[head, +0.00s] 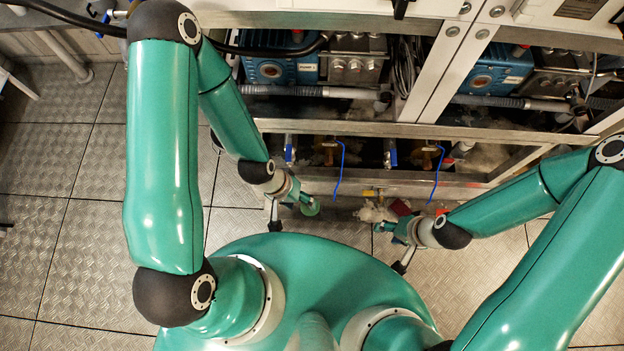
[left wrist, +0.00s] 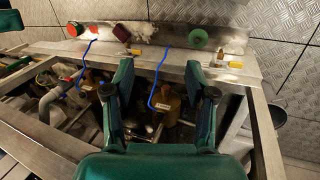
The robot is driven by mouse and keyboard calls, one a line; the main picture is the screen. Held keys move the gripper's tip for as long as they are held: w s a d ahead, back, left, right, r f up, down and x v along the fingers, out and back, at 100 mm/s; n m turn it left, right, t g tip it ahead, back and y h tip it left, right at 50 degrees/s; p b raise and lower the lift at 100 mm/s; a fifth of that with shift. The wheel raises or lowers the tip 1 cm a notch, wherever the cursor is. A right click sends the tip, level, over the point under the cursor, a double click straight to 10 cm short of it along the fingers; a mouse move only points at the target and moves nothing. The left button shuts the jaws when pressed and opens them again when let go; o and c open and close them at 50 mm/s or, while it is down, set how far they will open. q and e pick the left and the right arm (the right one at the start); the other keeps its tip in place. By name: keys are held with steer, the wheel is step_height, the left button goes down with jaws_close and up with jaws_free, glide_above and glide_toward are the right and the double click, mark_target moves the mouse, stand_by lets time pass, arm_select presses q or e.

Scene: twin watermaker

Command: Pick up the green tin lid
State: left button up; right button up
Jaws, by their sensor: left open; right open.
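The green tin lid (left wrist: 198,39) lies on the metal ledge near the top right of the left wrist view, beyond my left fingertips and apart from them. In the head view the green lid (head: 311,207) shows just beside my left gripper (head: 299,196), partly hidden by it. My left gripper (left wrist: 160,78) is open and empty, its fingers over the cabinet's lower frame. My right gripper (head: 393,232) is open, near the red block (head: 401,207) at the right.
A crumpled pale rag (head: 374,212) lies between the green lid and the red block. Pumps and pipes fill the open cabinet. Bare tread-plate floor (head: 60,180) lies at the left.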

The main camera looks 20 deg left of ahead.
arm_select(q)
steer(key=w+f+y+b, duration=0.1)
steer(key=w+f+b, duration=0.3)
steer(key=f+b, duration=0.7)
steer(key=w+a+f+y+b, duration=0.1)
steer(key=w+f+b, duration=0.4)
steer(key=f+b, duration=0.6)
steer(key=w+a+f+n+y+b, duration=0.1)
steer(key=w+f+b, duration=0.3)
steer(key=f+b, duration=0.7)
steer(key=shift+w+a+f+g+y, duration=0.15)
steer(key=shift+f+y, duration=0.1)
steer(key=shift+f, duration=2.1)
steer(key=shift+a+f+g+y, duration=0.15)
steer(key=shift+f+y, duration=0.1)
steer(key=shift+f, duration=2.1)
steer(key=shift+w+d+f+b, duration=0.1)
steer(key=shift+d+f+b, duration=0.15)
steer(key=shift+f+b, duration=0.75)
steer(key=shift+d+f+b, duration=0.2)
steer(key=shift+f+b, duration=0.05)
steer(key=shift+f, duration=1.45)
steer(key=c, duration=1.1)
